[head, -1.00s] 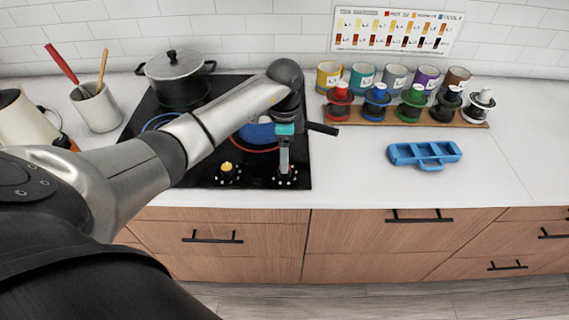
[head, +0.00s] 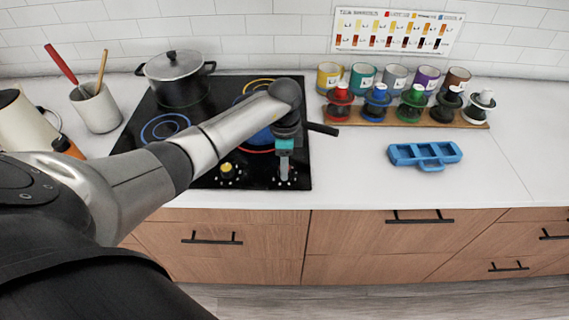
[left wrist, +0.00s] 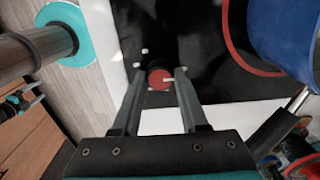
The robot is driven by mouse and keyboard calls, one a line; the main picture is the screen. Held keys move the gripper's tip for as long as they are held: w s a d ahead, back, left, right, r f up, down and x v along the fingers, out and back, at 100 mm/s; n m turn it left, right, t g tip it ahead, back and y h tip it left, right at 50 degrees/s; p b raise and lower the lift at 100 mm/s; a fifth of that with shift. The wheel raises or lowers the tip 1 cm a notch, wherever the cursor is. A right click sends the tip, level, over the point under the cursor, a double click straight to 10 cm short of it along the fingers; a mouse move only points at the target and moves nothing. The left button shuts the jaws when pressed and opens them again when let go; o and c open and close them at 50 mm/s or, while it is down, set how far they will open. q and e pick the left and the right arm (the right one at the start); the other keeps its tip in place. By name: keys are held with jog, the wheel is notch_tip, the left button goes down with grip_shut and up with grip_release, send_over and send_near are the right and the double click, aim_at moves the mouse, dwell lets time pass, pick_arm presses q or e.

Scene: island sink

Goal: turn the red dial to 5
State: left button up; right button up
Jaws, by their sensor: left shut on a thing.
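The red dial (left wrist: 159,79) is between my left gripper's fingertips (left wrist: 160,76) in the left wrist view. A white pointer line on it points to the right in that picture. Small white marks ring it on the black cooktop. In the head view my left gripper (head: 285,174) points down at the cooktop's front right corner and hides most of the dial. The gripper is shut on the dial. The numbers around the dial are too small to read. My right gripper is not in view.
A blue pan (left wrist: 290,35) with a black handle (head: 322,129) stands just behind the gripper. A yellow dial (head: 227,170) is to its left. A lidded pot (head: 176,78) stands at the back. Mugs, coloured bottles and a blue tray (head: 424,155) are to the right.

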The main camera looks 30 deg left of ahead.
pick_arm(q)
grip_shut()
